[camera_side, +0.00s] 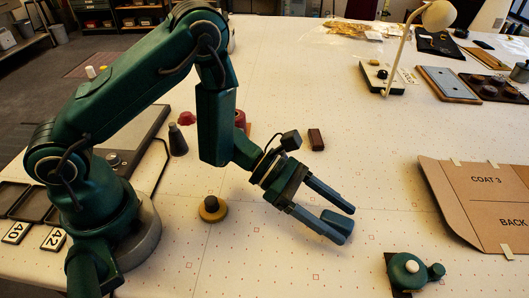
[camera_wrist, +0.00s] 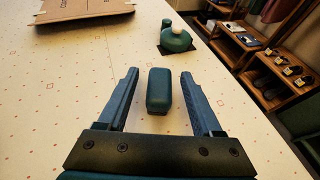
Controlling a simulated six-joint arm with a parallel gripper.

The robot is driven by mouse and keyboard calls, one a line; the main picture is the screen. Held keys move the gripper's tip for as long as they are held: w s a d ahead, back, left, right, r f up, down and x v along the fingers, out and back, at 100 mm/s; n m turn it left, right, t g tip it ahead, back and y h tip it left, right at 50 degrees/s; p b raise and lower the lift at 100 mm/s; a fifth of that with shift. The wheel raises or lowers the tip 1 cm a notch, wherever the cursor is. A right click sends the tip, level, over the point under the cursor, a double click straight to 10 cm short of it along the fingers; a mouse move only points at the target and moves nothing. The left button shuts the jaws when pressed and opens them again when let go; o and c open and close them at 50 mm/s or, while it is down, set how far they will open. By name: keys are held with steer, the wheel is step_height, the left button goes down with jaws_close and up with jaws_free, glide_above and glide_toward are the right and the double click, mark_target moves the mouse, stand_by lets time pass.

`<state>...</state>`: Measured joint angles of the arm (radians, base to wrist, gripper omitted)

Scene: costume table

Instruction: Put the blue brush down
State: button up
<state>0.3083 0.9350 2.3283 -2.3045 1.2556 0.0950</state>
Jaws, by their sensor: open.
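The blue brush (camera_side: 337,222) is a small rounded blue block. In the wrist view the blue brush (camera_wrist: 159,90) lies between the two fingers of my gripper (camera_wrist: 160,88), with a clear gap on each side. In the side view my gripper (camera_side: 345,222) is low over the table, its fingers spread around the brush. The jaws are open and nothing is held. The brush appears to rest on the white table; its underside is hidden.
A brown card pattern (camera_side: 480,195) marked COAT 3 lies at the right. A green device with a white knob (camera_side: 412,268) stands near the front edge. A yellow-based black knob (camera_side: 212,209) and a small brown block (camera_side: 316,139) are nearby. The table around the brush is clear.

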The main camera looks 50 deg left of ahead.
mark_target(340, 219)
steer(key=v, duration=0.3)
steer(key=shift+s+a+r, duration=0.15)
steer(key=shift+a+r, duration=0.05)
steer(key=shift+a, duration=0.1)
steer(key=s+d+r+m+g, duration=0.2)
steer(key=s+r+m+g, duration=0.4)
steer(key=s+r+m, duration=0.55)
steer(key=s+a+r+m+t+y, duration=0.1)
steer(key=a+m+t+y, duration=0.5)
steer(key=a+m+y, duration=0.5)
steer(key=a+y, duration=0.1)
steer(key=a, duration=0.5)
steer(key=shift+a+r+t, duration=0.15)
steer(key=shift+r+t, duration=0.15)
